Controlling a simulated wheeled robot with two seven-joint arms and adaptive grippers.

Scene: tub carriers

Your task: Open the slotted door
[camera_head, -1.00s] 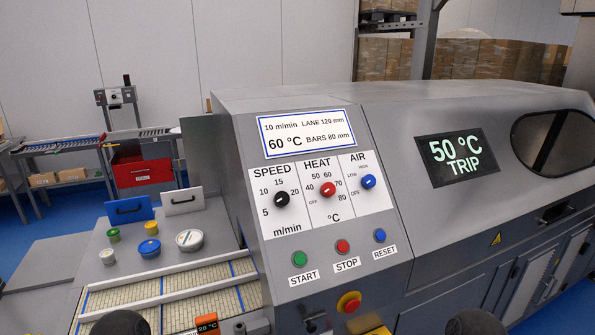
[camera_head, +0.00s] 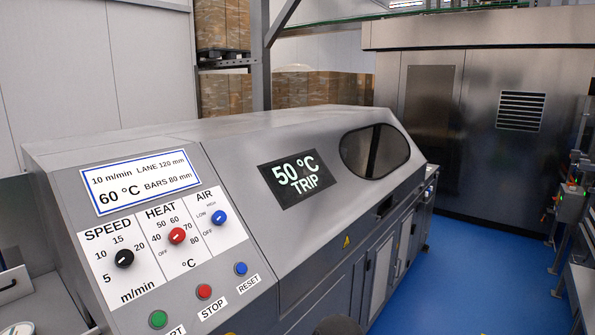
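Low doors line the front of the grey machine. One has a pale panel (camera_head: 379,276), and another narrow door (camera_head: 404,244) stands farther along; both look shut. Slots on them are too small to make out. A louvred vent (camera_head: 521,111) with horizontal slots is on the steel enclosure at the back right. A plain tall panel (camera_head: 430,100) is left of it. I cannot tell which of these is the slotted door. Neither gripper is in view; only a dark rounded part of my own body shows at the bottom edge.
The grey machine (camera_head: 230,150) fills the left and middle, with a control panel and a screen (camera_head: 297,179) reading "50 °C TRIP". A dark recess (camera_head: 385,206) is in its front. Blue floor (camera_head: 450,275) lies open to its right. Stands and a grey box (camera_head: 570,203) edge the right side.

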